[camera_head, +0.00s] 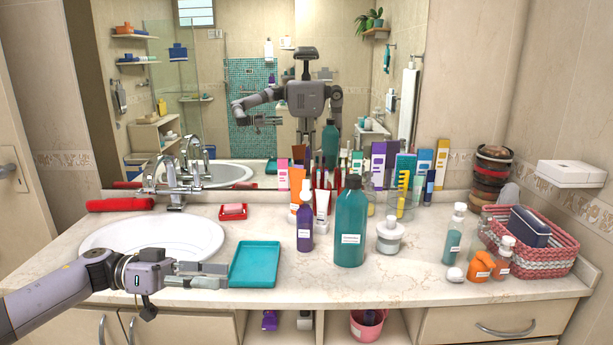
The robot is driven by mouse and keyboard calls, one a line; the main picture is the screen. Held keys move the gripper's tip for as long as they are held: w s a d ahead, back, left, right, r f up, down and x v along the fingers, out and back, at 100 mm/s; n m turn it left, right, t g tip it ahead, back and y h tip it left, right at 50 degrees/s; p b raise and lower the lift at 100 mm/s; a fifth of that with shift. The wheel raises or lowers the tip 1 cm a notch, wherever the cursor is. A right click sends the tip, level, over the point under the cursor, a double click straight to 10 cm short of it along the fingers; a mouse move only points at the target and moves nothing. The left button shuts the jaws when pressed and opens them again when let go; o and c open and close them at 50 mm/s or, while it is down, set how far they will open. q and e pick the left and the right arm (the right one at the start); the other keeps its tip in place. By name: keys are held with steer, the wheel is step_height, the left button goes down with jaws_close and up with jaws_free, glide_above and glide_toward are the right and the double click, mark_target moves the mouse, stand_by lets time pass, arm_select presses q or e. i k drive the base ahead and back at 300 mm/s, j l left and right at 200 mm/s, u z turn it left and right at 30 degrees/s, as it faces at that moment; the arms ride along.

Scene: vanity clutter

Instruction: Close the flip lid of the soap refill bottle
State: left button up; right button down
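A large teal bottle (350,222) with a white label and a dark cap stands upright near the middle of the counter; it looks like the soap refill bottle. Its label is too small to read, and I cannot tell whether its lid is up or down. My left gripper (222,276) reaches in from the left over the front edge of the counter, between the sink and the teal tray. It is well left of the bottle, not touching it, and holds nothing that I can see. Its finger gap is unclear. My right gripper is out of view.
A teal tray (255,263) lies between my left gripper and the bottle. A purple bottle (304,222) stands left of the teal one, a white jar (389,236) right. Boxes and tubes crowd behind. A woven basket (530,242) is far right.

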mark_target(305, 194)
steer(key=i, duration=1.5)
